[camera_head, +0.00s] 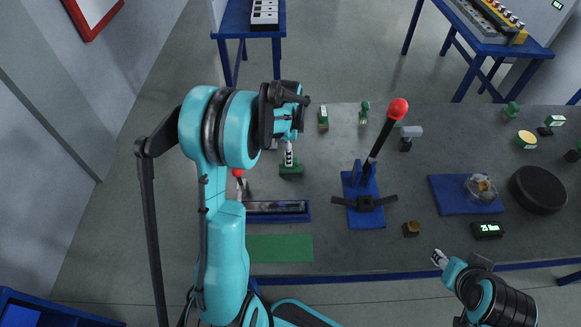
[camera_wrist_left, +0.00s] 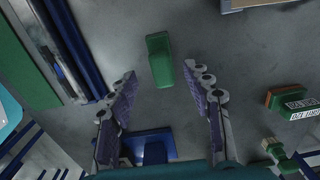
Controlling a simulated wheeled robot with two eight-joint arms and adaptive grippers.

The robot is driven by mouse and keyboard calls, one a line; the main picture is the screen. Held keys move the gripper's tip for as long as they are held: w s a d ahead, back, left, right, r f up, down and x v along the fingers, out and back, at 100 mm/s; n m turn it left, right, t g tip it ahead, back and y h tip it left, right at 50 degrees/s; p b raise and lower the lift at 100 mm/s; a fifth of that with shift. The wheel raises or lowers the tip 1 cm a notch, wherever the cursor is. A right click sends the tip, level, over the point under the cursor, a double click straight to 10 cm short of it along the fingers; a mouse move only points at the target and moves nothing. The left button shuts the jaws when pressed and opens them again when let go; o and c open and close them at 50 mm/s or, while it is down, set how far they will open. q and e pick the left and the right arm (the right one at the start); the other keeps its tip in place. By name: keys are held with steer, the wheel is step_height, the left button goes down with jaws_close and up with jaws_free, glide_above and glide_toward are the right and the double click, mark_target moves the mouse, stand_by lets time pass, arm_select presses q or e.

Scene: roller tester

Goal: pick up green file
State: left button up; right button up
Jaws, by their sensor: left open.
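A small green block-like object (camera_head: 291,169) is on the grey table below my left gripper (camera_head: 289,153). In the left wrist view this green object (camera_wrist_left: 160,60) lies ahead of the spread fingertips, roughly centred between them; the fingers are apart and empty. I cannot tell for sure whether it is the file. A flat green rectangle (camera_head: 280,248) lies at the table's near left edge and shows as a green strip (camera_wrist_left: 22,68) in the left wrist view. My right gripper (camera_head: 438,257) is low over the near edge at the right, too small to read.
A blue tray (camera_head: 306,210) lies beside the green rectangle. A blue stand (camera_head: 365,216) with a red-knobbed lever (camera_head: 397,108) stands mid-table. A blue plate (camera_head: 447,204) and a black disc (camera_head: 538,190) are further right. Small green items (camera_head: 323,120) stand at the back.

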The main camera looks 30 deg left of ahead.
arm_select(q)
steer(key=f, duration=0.1)
steer(key=f+b, duration=0.1)
steer(key=f, duration=0.3)
steer(key=shift+w+d+f+b, duration=0.25)
steer(key=shift+w+b, duration=0.05)
steer(key=shift+r, duration=0.1)
steer(key=shift+c, duration=0.9)
jaws_close()
